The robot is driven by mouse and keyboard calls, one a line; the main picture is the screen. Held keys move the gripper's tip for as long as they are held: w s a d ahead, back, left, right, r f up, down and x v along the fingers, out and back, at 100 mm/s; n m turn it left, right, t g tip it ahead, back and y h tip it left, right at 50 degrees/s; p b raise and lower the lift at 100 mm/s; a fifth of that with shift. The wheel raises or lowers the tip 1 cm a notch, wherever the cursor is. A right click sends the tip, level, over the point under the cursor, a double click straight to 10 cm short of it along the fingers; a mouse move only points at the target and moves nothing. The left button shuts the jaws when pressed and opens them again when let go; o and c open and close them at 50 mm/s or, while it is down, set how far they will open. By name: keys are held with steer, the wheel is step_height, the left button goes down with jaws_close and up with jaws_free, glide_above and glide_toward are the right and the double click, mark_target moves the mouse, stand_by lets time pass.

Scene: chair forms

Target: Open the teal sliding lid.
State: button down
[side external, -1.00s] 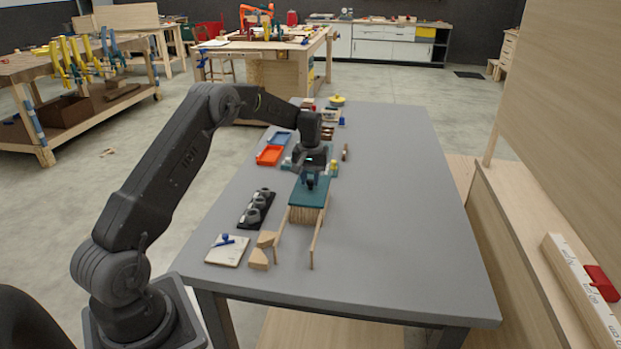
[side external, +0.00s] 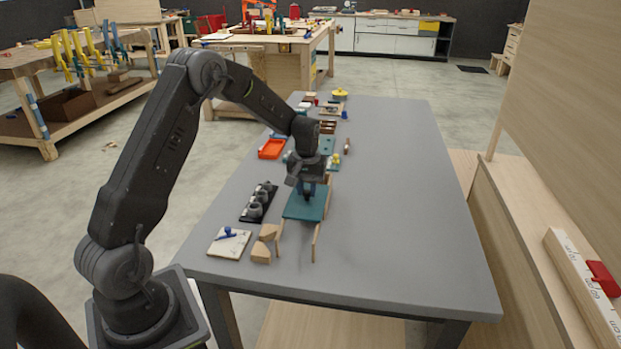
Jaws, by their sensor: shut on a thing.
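The teal sliding lid (side external: 303,212) lies flat near the middle of the grey table. Its near end reaches out between two thin wooden rails (side external: 315,242) that run toward the camera. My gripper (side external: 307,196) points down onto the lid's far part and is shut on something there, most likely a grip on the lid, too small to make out. My wrist and gripper hide the lid's far end. The box under the lid is mostly hidden, so I cannot see into it.
Wooden blocks (side external: 263,246), a pale board with a blue item (side external: 229,243) and a black rack of grey pieces (side external: 258,203) stand left of the rails. An orange tray (side external: 271,149) and small items lie farther back. The table's right side (side external: 410,200) is clear.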

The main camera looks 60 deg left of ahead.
mark_target(302, 216)
steer(key=s+d, duration=0.5)
stand_by(0.3)
steer(key=c, duration=0.9)
jaws_free()
steer(key=shift+r, duration=0.1)
step_height(302, 216, up, 14)
